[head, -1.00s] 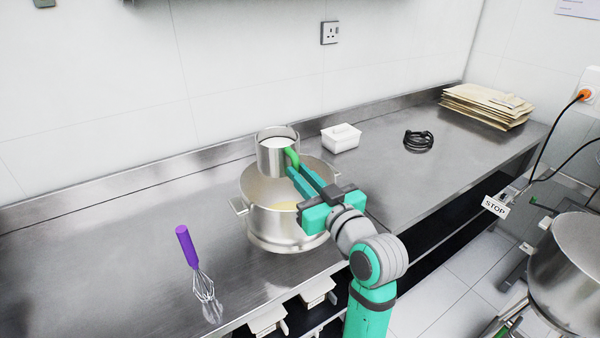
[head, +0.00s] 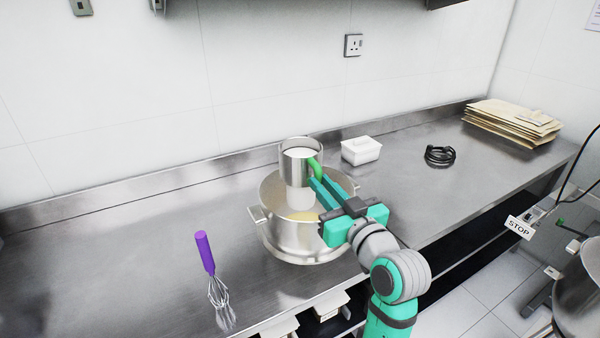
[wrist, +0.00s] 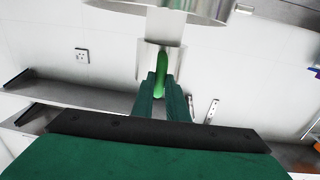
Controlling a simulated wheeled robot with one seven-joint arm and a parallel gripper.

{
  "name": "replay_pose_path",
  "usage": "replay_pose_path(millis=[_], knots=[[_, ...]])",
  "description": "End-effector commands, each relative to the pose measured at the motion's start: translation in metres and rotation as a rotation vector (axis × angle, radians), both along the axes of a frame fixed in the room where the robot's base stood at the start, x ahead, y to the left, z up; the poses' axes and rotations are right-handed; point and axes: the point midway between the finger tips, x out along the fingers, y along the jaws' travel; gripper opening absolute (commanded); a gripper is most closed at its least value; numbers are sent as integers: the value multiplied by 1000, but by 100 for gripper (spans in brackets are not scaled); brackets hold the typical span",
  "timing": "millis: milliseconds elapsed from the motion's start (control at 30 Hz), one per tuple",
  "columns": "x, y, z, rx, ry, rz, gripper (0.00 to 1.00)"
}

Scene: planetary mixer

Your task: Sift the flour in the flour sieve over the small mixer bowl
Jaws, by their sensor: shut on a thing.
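The flour sieve (head: 293,167), a metal cup with a green handle (head: 315,167), is upright above the small mixer bowl (head: 285,238). White flour (head: 298,153) shows inside it. A pale white patch (head: 300,197) hangs below the sieve, over the bowl's opening, and looks like falling flour. Something yellowish (head: 303,215) shows inside the bowl. My gripper (head: 317,184) is shut on the green handle, reaching in over the bowl's right side. In the wrist view the fingers (wrist: 160,88) close around the handle (wrist: 161,72), and the sieve (wrist: 147,58) is partly hidden.
The bowl stands on a steel counter (head: 150,240). A whisk with a purple handle (head: 205,252) lies to the left.

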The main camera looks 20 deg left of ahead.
Motion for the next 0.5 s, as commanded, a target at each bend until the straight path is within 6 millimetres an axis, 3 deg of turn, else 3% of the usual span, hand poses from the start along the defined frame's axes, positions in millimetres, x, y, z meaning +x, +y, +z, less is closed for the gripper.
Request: replay_pose_path(millis=[367,500], knots=[[-5,4,0,0,-1,-2,0],[4,-4,1,1,0,-3,0]])
